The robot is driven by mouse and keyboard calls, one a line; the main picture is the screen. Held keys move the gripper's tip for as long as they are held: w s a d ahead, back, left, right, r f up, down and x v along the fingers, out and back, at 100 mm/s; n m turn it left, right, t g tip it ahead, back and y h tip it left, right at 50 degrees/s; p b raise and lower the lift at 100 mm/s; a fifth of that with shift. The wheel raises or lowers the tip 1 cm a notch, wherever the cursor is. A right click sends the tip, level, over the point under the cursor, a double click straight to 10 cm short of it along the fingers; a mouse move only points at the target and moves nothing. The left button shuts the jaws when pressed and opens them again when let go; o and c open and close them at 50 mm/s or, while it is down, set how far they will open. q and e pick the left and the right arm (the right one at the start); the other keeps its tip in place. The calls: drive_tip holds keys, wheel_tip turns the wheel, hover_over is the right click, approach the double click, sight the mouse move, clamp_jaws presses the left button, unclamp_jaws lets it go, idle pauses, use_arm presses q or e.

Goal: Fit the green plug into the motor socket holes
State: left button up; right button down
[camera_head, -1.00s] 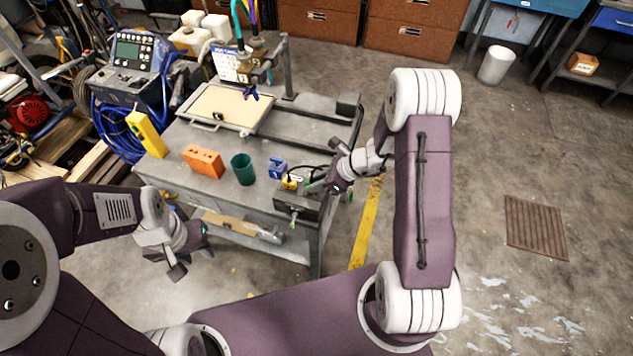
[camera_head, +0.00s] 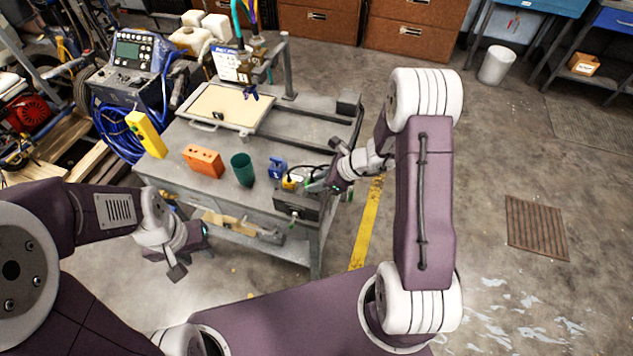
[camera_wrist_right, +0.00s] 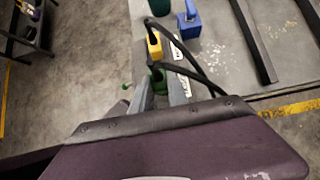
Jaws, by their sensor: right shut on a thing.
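My right gripper (camera_head: 322,186) is at the right end of the bench, beside a dark box (camera_head: 297,207) at its front corner. In the right wrist view its fingers (camera_wrist_right: 160,92) are shut on the green plug (camera_wrist_right: 158,78), which is partly hidden between them. A black cable runs from the plug. A yellow plug (camera_wrist_right: 154,45) with a black cable stands just beyond it; it also shows in the head view (camera_head: 290,182). The socket holes cannot be made out, nor whether the plug touches them. My left gripper (camera_head: 190,255) hangs in front of the bench, open and empty.
Bare floor lies right of the bench.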

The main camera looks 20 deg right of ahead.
drive_tip(key=shift+f+b, duration=1.5)
drive_tip(key=shift+b, duration=0.2)
idle(1.0)
drive_tip(key=c, duration=0.9)
unclamp_jaws()
drive_tip(key=shift+r, duration=0.1)
drive_tip(key=shift+s+d+r+p, duration=0.2)
drive_tip(key=shift+d+r+p, duration=0.2)
drive_tip(key=shift+r+p, duration=0.25)
drive_tip(key=p+v, duration=0.3)
drive_tip(key=v, duration=0.2)
drive_tip(key=shift+s+d, duration=0.15)
drive_tip(key=shift+s, duration=0.05)
